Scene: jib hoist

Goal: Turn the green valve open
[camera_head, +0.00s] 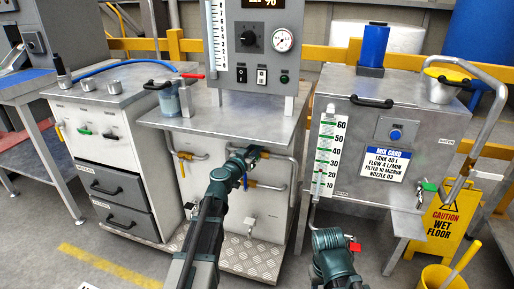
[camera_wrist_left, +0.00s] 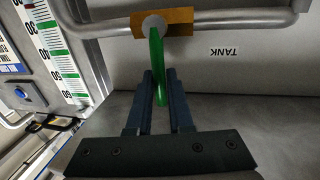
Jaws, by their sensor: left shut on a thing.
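In the left wrist view, the green valve handle (camera_wrist_left: 157,62) comes off a brass valve body (camera_wrist_left: 163,22) on a grey pipe (camera_wrist_left: 240,20). The handle points across the pipe, toward my gripper. My left gripper (camera_wrist_left: 159,85) has one dark finger on each side of the handle and is shut on it. In the head view, my left gripper (camera_head: 249,155) is at the pipework on the front of the middle cabinet (camera_head: 240,120) and hides the green handle. My right arm shows at the lower middle of the head view, but its fingers do not show.
Other brass valves (camera_head: 184,155) sit on nearby pipes. A tank unit (camera_head: 420,100) with a green-marked gauge (camera_head: 327,155) stands to the right. A yellow wet-floor sign (camera_head: 446,222) and a yellow bucket (camera_head: 440,279) stand at the lower right.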

